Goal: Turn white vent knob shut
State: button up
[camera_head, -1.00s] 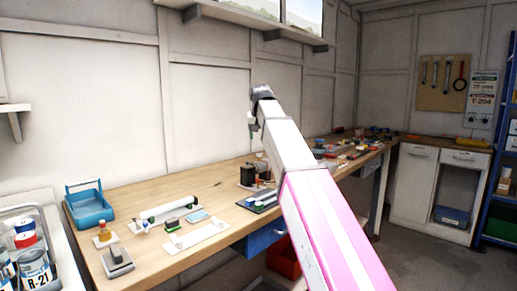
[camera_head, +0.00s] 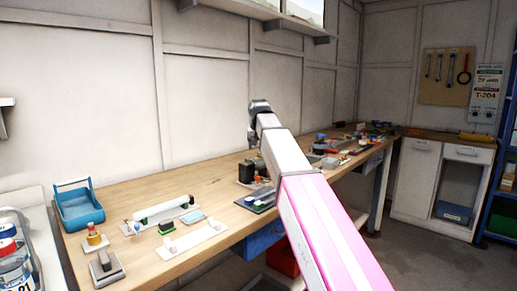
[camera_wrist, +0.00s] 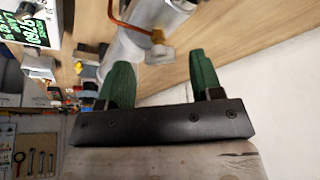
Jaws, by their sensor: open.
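A pale cylinder (camera_wrist: 125,50) runs behind the fingers. In the head view, a white tube unit (camera_head: 165,210) lies on the workbench (camera_head: 110,205); its knob is too small to make out. My gripper (camera_head: 252,137) shows small at the arm's end above the bench, its fingers unclear.
A blue bin (camera_head: 78,207), a white bracketed strip (camera_head: 192,240) and a green-topped block (camera_head: 166,227) share the bench's near part. A dark device (camera_head: 246,171) stands farther back. A device with a green-lettered display (camera_wrist: 28,28) is in the wrist view. Bottles (camera_head: 12,262) stand at lower left.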

jog(key=shift+w+f, duration=0.2)
jog(key=shift+f, duration=0.35)
jog(key=c, duration=0.9)
jog(key=shift+c, duration=0.2)
jog(key=shift+m, duration=0.3)
jog(key=m+h, duration=0.1)
jog(key=m, duration=0.2)
jog(key=shift+w+a+h, duration=0.1)
jog(key=shift+a+h, duration=0.05)
jog(key=shift+h, duration=0.15)
jog(key=shift+a+m+g+h, duration=0.1)
jog(key=shift+m+g+h, duration=0.3)
jog(key=shift+m, duration=0.9)
jog(key=shift+m+g+h, duration=0.3)
jog(key=shift+m+h, duration=0.1)
jog(key=shift+m, duration=0.9)
